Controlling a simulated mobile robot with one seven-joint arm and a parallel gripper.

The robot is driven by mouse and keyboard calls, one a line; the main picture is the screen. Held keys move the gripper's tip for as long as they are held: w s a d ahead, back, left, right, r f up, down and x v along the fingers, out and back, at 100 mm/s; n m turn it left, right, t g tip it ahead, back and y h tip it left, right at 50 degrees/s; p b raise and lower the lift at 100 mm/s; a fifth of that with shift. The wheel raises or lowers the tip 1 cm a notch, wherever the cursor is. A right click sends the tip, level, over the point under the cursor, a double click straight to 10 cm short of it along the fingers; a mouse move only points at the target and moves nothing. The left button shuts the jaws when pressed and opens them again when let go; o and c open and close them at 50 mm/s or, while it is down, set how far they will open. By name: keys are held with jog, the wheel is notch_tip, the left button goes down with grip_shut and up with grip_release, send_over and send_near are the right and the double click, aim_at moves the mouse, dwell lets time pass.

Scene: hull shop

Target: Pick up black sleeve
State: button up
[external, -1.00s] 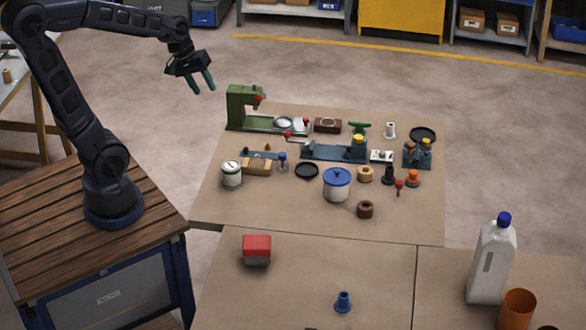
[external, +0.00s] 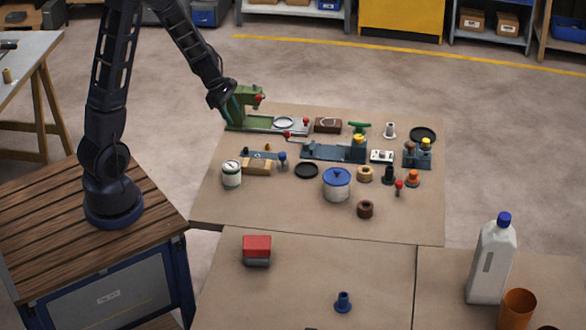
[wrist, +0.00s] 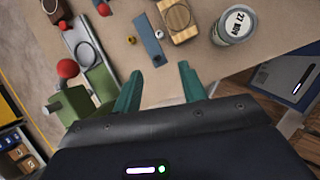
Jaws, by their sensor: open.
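The black sleeve (external: 389,174) stands upright on the table, right of centre, between the blue-lidded pot and an orange sleeve (external: 412,179). It does not show in the wrist view. My gripper (external: 232,110) is open and empty, beside the green press at the table's back left corner, far left of the black sleeve. In the wrist view its two green fingers (wrist: 160,72) are apart with nothing between them. In the external view the fingers overlap the press, and I cannot tell if they touch it.
The green press (external: 240,107) with a red knob stands tall near my gripper. A blue-lidded pot (external: 337,185), a white can (external: 231,174), a wooden block (external: 257,167) and a blue fixture (external: 335,151) stand between. A red-knobbed piece (external: 399,187) is close to the sleeve.

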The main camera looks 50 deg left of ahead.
aim_at(246, 148)
jog(key=shift+w+d+f+n, duration=0.1)
jog(key=shift+w+f+n, duration=0.5)
jog(key=shift+f, duration=1.85)
jog(key=shift+w+d+f+n, duration=0.1)
jog(key=shift+w+f+n, duration=0.5)
jog(key=shift+f, duration=1.85)
jog(key=shift+w+d+f+n, duration=0.1)
jog(key=shift+w+f+n, duration=0.45)
jog(key=shift+f, duration=1.9)
jog(key=shift+w+m, duration=0.25)
grip_shut()
